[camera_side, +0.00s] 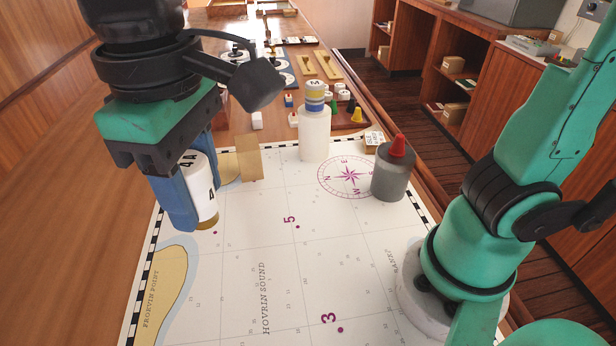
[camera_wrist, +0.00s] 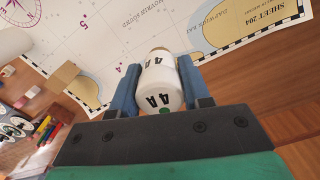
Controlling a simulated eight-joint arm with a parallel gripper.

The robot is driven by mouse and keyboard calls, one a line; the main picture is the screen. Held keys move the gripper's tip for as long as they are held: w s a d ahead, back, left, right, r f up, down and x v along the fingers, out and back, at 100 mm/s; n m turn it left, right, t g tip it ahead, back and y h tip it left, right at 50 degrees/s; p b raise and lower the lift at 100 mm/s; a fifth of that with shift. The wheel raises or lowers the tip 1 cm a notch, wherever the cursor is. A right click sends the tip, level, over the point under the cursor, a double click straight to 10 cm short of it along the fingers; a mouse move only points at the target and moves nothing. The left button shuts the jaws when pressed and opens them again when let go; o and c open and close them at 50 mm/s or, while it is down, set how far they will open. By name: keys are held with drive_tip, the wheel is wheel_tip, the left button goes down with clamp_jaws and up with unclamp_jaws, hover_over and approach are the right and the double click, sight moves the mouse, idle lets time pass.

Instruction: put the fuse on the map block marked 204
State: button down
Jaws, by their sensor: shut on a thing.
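The fuse (camera_side: 203,185) is a white cylinder with black 4A lettering and a brass-coloured end. My gripper (camera_side: 193,200) is shut on it, with its blue fingers on either side. In the wrist view the fuse (camera_wrist: 160,82) sits between the fingertips (camera_wrist: 157,72), with a green dot on its near end. It is held over the left part of the chart (camera_side: 250,240); its exact height is unclear.
A white bottle with a striped cap (camera_side: 315,130) and a grey can with a red tip (camera_side: 391,172) stand on the chart. A small marked block (camera_side: 374,141) is beyond the can. The chart's middle is clear.

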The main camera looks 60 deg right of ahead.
drive_tip(key=w+d+r+m, duration=0.1)
drive_tip(key=w+d+m, duration=0.4)
drive_tip(key=w+d, duration=0.45)
drive_tip(key=r+m, duration=0.1)
drive_tip(key=m, duration=1)
hover_over(375, 138)
wheel_tip(375, 138, down, 20)
drive_tip(key=shift+r, duration=0.15)
drive_tip(key=shift+c, duration=2.1)
unclamp_jaws()
